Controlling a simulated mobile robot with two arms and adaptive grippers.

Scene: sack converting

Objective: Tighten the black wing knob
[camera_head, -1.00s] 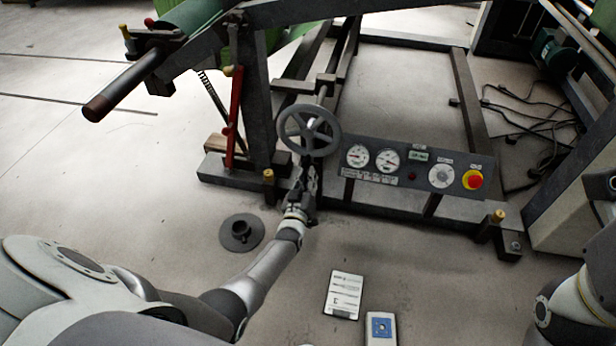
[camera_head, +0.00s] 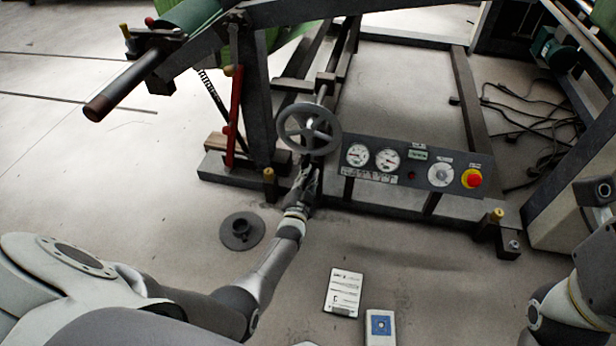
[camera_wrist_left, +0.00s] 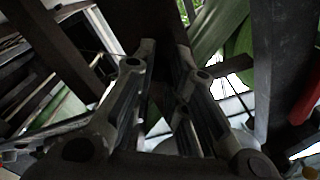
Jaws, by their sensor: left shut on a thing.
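My left gripper (camera_head: 308,178) reaches in from below and sits just under the grey handwheel (camera_head: 309,129), at the front of the machine frame. In the left wrist view its two long fingers (camera_wrist_left: 166,75) run forward, close together, against dark machine parts. It is shut on a small dark thing at the fingertips, which I take for the black wing knob. The fingers and the wheel hide the knob, so its shape and angle cannot be made out. Of my right side only part of the arm shows at the right edge; its gripper is out of view.
A control panel (camera_head: 408,166) with gauges and a red stop button (camera_head: 472,178) stands just right of the gripper. A red lever (camera_head: 234,118) is to the left. A dark round base (camera_head: 242,232), a label sheet (camera_head: 343,292) and a blue-white box (camera_head: 381,327) are below.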

